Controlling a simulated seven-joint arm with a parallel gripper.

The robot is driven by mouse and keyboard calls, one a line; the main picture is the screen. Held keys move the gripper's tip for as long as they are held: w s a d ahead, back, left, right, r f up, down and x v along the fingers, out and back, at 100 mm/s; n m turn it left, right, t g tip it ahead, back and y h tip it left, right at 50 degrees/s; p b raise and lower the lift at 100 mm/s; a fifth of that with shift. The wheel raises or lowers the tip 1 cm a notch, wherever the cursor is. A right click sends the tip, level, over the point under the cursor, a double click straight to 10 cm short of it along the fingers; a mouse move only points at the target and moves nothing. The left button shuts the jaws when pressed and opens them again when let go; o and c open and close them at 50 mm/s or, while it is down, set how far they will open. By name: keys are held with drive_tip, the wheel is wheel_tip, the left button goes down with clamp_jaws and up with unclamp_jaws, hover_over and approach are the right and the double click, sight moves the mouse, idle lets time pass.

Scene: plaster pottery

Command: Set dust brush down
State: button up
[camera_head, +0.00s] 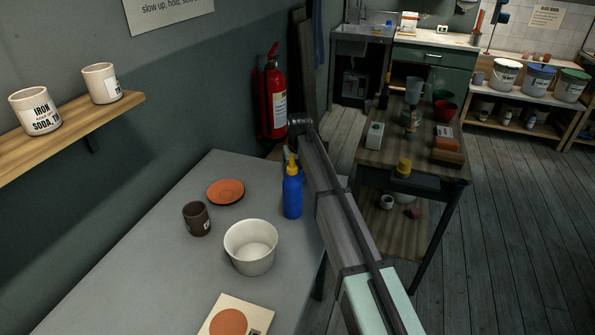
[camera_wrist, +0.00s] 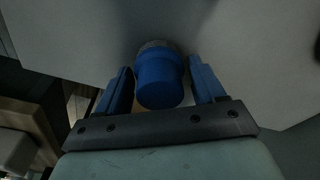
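In the wrist view the dust brush (camera_wrist: 160,82) shows as a blue rounded body with a grey fringe at its far end. In the head view my arm hides the fingers and the brush. The grey worktable (camera_head: 150,245) lies left of my arm.
On the worktable stand a blue bottle (camera_head: 292,195) close beside my arm, a white bowl (camera_head: 250,262), a dark cup (camera_head: 196,222), a terracotta disc (camera_head: 226,191) and a pale board (camera_head: 213,327). A cluttered wooden table (camera_head: 390,160) stands to the right. The worktable's left part is clear.

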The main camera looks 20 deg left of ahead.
drive_tip(key=shift+o, duration=0.9)
drive_tip(key=shift+r, duration=0.1)
wheel_tip(320, 180, up, 12)
drive_tip(key=s, duration=0.1)
drive_tip(key=shift+d, duration=0.4)
drive_tip(key=shift+s, duration=0.1)
